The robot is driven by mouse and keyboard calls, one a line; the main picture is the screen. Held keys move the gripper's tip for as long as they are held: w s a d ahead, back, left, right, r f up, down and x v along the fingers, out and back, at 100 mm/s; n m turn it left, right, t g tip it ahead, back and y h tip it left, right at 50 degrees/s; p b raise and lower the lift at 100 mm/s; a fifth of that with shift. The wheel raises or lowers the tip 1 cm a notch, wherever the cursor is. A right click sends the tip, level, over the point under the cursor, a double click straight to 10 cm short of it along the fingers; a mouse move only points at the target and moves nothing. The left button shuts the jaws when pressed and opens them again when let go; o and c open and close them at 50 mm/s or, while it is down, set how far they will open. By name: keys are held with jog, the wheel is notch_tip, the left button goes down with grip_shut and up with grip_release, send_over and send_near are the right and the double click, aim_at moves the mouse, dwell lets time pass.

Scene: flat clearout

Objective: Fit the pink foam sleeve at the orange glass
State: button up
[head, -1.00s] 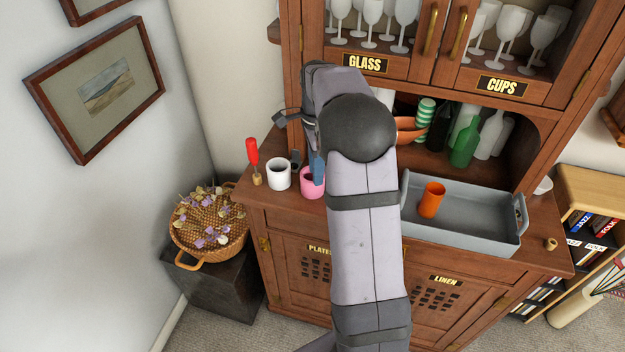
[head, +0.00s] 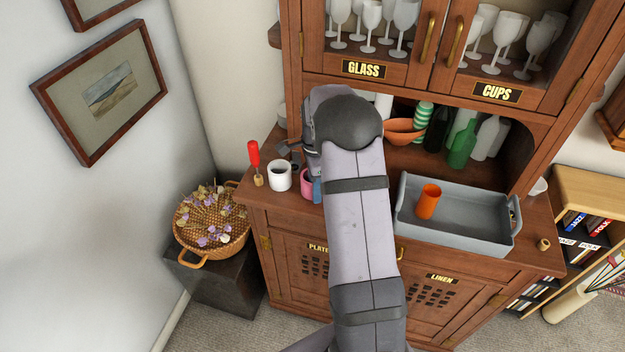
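The pink foam sleeve (head: 306,184) stands on the cabinet's counter, right of a white cup-like sleeve (head: 280,176). My arm covers its right part. The orange glass (head: 428,202) stands in the grey tray (head: 462,236) on the right side of the counter. My gripper (head: 305,170) is at the pink sleeve, mostly hidden behind my own arm. A dark part shows behind the sleeve and a blue part at its right front edge. Whether the fingers touch or grip the sleeve cannot be seen.
A red-handled tool (head: 254,162) stands left of the white sleeve. An orange bowl (head: 404,131) and several bottles (head: 462,145) stand in the niche behind. A wicker basket (head: 211,226) is left of the cabinet. A small tan ring-like item (head: 544,244) lies at the counter's right end.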

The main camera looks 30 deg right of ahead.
jog(key=shift+f, duration=0.2)
grip_shut()
jog(key=shift+r, duration=0.15)
